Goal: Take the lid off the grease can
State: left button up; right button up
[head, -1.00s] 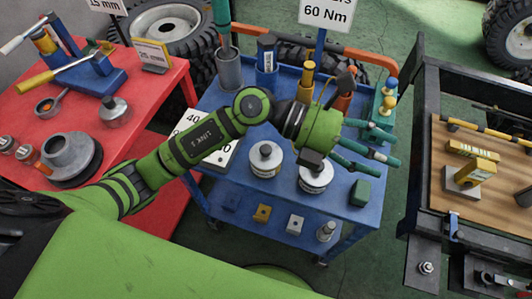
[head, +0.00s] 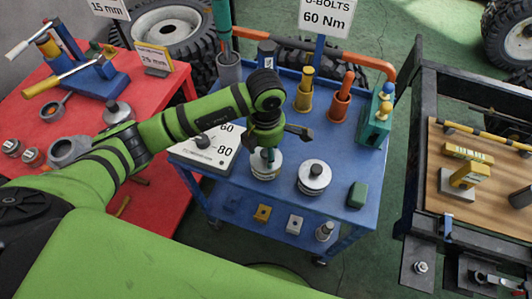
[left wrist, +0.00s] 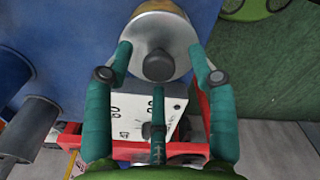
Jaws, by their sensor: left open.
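Two squat cans with pale metal lids and dark knobs stand on the blue cart top: a left can (head: 266,169) and a right can (head: 313,180). I cannot read their labels to tell which is the grease can. My left gripper (head: 269,158) points down over the left can and hides part of its lid. In the left wrist view, a round metal lid (left wrist: 180,28) with a dark knob (left wrist: 158,66) lies between the spread teal fingers (left wrist: 160,50). The gripper is open, and I cannot tell whether it touches the lid. My right gripper is out of view.
A white numbered box (head: 215,152) is left of the cans, and a small green block (head: 357,194) is right. Upright holders with orange (head: 340,105) and yellow (head: 305,90) handles stand behind. A red table (head: 100,95) is left.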

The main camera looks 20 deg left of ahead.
pick_arm(q)
jog(key=shift+f, duration=0.8)
grip_shut()
